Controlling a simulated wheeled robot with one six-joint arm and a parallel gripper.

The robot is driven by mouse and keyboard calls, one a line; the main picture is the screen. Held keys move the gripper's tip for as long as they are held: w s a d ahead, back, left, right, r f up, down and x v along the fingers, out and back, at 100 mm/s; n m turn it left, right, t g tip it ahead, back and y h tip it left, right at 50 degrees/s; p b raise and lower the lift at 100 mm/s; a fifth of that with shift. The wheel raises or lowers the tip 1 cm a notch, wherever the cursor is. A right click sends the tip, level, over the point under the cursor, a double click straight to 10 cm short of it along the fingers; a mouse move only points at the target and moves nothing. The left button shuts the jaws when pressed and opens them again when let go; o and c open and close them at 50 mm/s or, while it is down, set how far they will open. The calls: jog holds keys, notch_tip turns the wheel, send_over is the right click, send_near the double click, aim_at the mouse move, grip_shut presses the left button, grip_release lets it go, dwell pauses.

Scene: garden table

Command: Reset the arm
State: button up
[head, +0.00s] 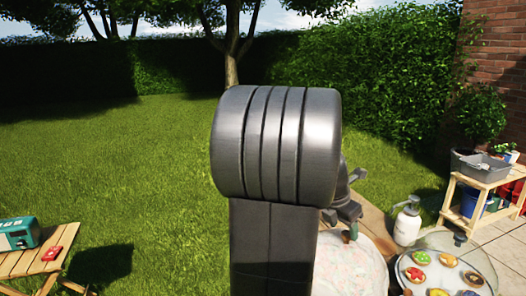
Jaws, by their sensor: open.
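My arm stands in the middle of the head view, with a big grey ribbed joint on a dark link. My gripper (346,213) shows only in part, just right of this joint, and is open. The rest of it is hidden behind my arm.
A round tray (408,285) with several colourful round pieces is at the lower right, near a white pump sprayer (407,226). A wooden potting bench (459,191) is at the right. A slatted wooden table (22,264) with a teal radio (19,234) and a red object (53,254) is at the left. Lawn between is clear.

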aim_at(345, 235)
jog(key=x, duration=0.4)
jog(key=shift+d+f, duration=0.1)
jog(key=shift+f, duration=0.15)
